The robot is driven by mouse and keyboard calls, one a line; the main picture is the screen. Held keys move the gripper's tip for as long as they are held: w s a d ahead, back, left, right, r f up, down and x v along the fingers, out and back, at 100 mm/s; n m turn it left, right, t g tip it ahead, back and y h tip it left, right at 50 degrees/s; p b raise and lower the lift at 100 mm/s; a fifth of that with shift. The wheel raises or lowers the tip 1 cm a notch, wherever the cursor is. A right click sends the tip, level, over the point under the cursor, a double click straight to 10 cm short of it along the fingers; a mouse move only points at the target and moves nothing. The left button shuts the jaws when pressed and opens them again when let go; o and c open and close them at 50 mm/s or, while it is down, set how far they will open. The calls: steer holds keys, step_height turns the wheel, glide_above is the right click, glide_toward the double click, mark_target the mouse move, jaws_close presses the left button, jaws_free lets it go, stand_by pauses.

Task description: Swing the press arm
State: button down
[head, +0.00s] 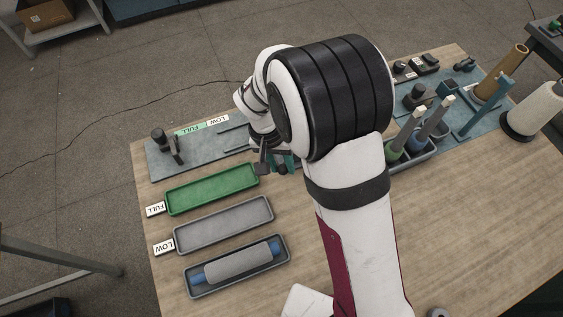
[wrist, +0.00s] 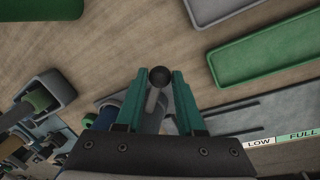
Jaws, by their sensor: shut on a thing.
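My gripper (head: 276,164) is low over the table, left of the bench centre and mostly behind my own arm in the head view. In the wrist view its two teal fingers (wrist: 160,86) are shut on a black ball knob (wrist: 159,76). The knob sits on a short pale grey rod, which appears to be the press arm's handle (wrist: 151,101). The rest of the press arm is hidden by my gripper and arm.
A green tray (head: 212,188), a grey tray (head: 224,225) and a tray with a grey-and-blue roll (head: 238,263) lie at left. A gauge board (head: 200,155) is behind them. A holder with several upright tools (head: 413,155) and a white cone (head: 537,110) stand at right.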

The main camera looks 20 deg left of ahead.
steer(key=shift+a, duration=0.15)
stand_by(0.3)
steer(key=a+m, duration=0.1)
steer(key=m, duration=0.1)
steer(key=w+a+m, duration=0.1)
steer(key=a+m, duration=0.1)
steer(key=shift+g, duration=0.4)
steer(key=a+m, duration=0.1)
steer(key=w+m, duration=0.1)
steer(key=m, duration=0.1)
steer(key=w+a+m, duration=0.1)
steer(key=m, duration=0.1)
steer(key=shift+a+g, duration=0.35)
steer(key=shift+g, duration=0.05)
steer(key=w+m, duration=0.1)
steer(key=w+a+m, duration=0.1)
steer(key=m, duration=0.1)
steer(key=m+y, duration=0.1)
steer(key=shift+w+a+g, duration=0.3)
steer(key=shift+w+a, duration=0.05)
steer(key=shift+w, duration=0.05)
steer(key=m, duration=0.1)
steer(key=w+m, duration=0.1)
steer(key=shift+w+a+m, duration=0.2)
steer(key=shift+w+m, duration=0.1)
steer(key=shift+m, duration=0.1)
steer(key=shift+w+m+y, duration=0.4)
steer(key=shift+w+m, duration=0.45)
steer(key=shift+m, duration=0.25)
steer(key=shift+w, duration=0.1)
